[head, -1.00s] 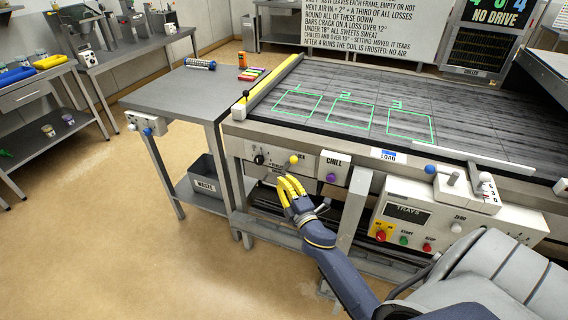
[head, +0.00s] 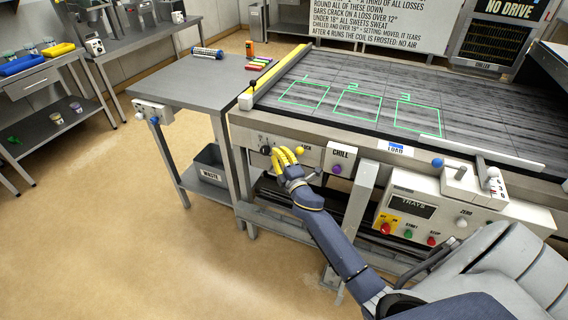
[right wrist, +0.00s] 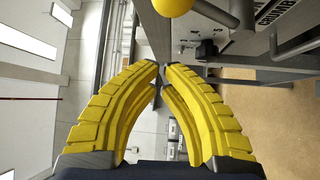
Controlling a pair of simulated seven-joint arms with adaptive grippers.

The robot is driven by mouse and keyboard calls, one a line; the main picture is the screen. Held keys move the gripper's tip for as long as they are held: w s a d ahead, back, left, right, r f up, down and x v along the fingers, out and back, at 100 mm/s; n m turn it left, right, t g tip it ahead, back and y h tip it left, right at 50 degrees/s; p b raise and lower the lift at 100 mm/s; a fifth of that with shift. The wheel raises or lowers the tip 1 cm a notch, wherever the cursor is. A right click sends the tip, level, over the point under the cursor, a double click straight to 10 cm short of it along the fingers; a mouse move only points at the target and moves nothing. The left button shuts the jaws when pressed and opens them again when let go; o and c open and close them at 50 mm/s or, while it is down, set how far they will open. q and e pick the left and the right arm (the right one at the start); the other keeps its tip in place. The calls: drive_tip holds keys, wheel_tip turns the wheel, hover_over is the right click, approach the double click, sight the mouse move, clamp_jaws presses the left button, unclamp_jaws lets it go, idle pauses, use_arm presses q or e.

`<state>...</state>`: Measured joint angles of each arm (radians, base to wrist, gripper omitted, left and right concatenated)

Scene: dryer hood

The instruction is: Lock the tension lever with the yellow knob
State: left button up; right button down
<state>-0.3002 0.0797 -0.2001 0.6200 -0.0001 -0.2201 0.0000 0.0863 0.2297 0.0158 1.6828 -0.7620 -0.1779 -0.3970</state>
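The yellow knob (head: 300,150) of the tension lever shows on the white front panel (head: 318,160) under the conveyor, just right of my right gripper's fingers in the head view. The knob also shows at the top edge of the right wrist view (right wrist: 173,6), beyond the fingertips. My left gripper is not in view.
A black dial (head: 266,150) sits left of the fingers and a purple button (head: 337,169) to the right, below the CHILL label. The belt (head: 370,85) lies above. A tray control box (head: 460,205) is at the right. Open floor (head: 110,220) lies left.

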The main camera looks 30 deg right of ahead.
sight(296, 154)
drive_tip(key=shift+s+d+f, duration=0.1)
drive_tip(key=shift+s+d, duration=0.1)
drive_tip(key=shift+d, duration=0.4)
drive_tip(key=shift+s+d+f, duration=0.1)
drive_tip(key=shift+s+d, duration=0.15)
drive_tip(key=shift+d, duration=0.4)
drive_tip(key=shift+s+d+f, duration=0.1)
drive_tip(key=shift+s+d, duration=0.1)
drive_tip(key=shift+d, duration=0.4)
drive_tip(key=shift+a, duration=0.1)
